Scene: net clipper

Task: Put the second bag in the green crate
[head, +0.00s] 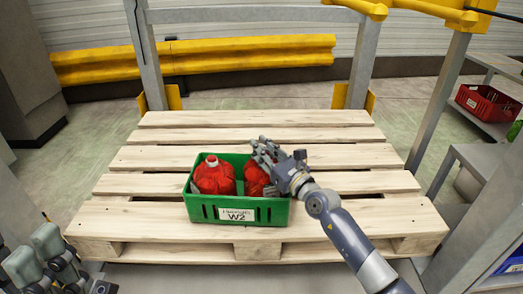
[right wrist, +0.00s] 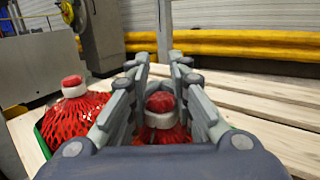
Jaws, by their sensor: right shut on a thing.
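The green crate (head: 212,212) stands on the wooden pallet with a W2 label on its front. One red net bag (head: 213,177) sits upright in its left half; it also shows at the left in the right wrist view (right wrist: 75,114). The second red bag (head: 255,178) is in the crate's right half, partly hidden by my right gripper (head: 266,154). In the right wrist view my right gripper is shut on this bag's red top (right wrist: 160,102), with fingers on both sides. My left gripper (head: 50,262) is at the lower left, away from the crate; its jaw state is unclear.
The wooden pallet (head: 150,160) has free slats around the crate. Grey posts and yellow guard rails (head: 200,60) stand behind it. A red crate (head: 485,103) sits on a shelf at the right, next to a grey post.

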